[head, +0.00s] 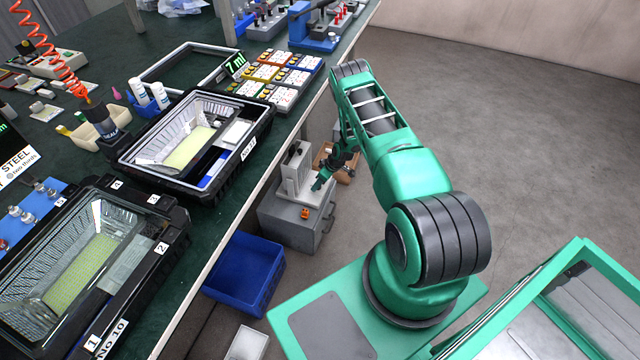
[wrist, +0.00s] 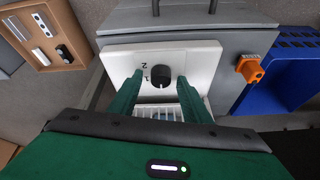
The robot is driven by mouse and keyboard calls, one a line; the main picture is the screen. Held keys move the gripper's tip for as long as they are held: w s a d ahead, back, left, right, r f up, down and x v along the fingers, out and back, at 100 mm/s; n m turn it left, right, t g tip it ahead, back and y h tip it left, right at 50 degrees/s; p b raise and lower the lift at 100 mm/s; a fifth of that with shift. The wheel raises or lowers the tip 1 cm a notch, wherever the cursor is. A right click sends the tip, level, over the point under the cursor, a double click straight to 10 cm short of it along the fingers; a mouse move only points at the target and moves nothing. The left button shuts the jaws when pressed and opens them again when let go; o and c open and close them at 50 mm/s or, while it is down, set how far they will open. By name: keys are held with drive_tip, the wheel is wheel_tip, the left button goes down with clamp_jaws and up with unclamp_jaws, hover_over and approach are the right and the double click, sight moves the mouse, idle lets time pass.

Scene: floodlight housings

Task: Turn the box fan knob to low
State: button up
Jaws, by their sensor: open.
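The white box fan (head: 297,172) stands on a grey cabinet below the workbench. In the wrist view its white top panel (wrist: 115,62) carries a round black knob (wrist: 161,74). The marks 2 and 1 show to the left of the knob; other marks are not visible. A small pale line shows at the knob's lower edge. My gripper (wrist: 160,82) is open, with one green finger on each side of the knob and gaps between. Contact with the knob is not visible. In the head view my gripper (head: 321,181) is at the fan's right side, and the knob cannot be made out.
The grey cabinet (head: 288,228) has an orange item (head: 305,214) on it. A blue bin (head: 244,275) stands to its front left. A brown tray (wrist: 44,35) with small parts lies beyond the fan. The workbench edge (head: 243,212) runs along the left; the floor at right is clear.

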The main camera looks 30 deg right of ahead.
drive_tip(key=shift+c, duration=0.6)
drive_tip(key=c, duration=0.9)
drive_tip(key=shift+d, duration=0.25)
drive_tip(key=shift+a, duration=0.15)
